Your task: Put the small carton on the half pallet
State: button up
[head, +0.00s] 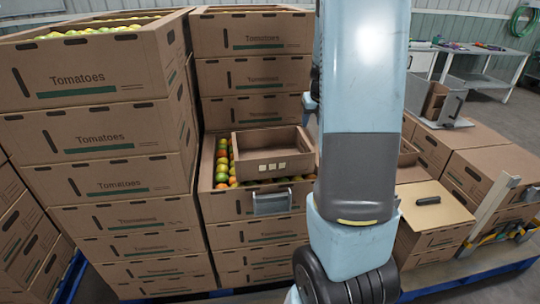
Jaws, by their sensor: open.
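A small open-topped brown carton (262,141) with three pale squares on its front sits on tomatoes in the top open crate (240,206) of the lower middle stack. Its right end is close to my arm, which crosses the picture from top to bottom and hides what lies behind it. My gripper does not show. Blue pallet edges show under the stacks at the bottom left (69,284) and at the lower right (490,274); I cannot tell which is the half pallet.
A tall stack of tomato cartons (100,128) stands at left, another (253,78) behind the small carton. A yellowish-topped carton (434,198) with a dark object on it and brown cartons (495,165) stand right. A grey table (478,50) is at back right.

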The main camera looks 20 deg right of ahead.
aim_at(305, 138)
jog(key=x, duration=0.7)
jog(key=shift+d, duration=0.1)
jog(key=shift+a+x, duration=0.15)
jog(key=shift+x, duration=1.55)
jog(key=shift+a+x, duration=0.1)
jog(key=shift+x, duration=1.6)
jog(key=shift+w, duration=0.15)
jog(key=shift+r, duration=0.1)
grip_shut()
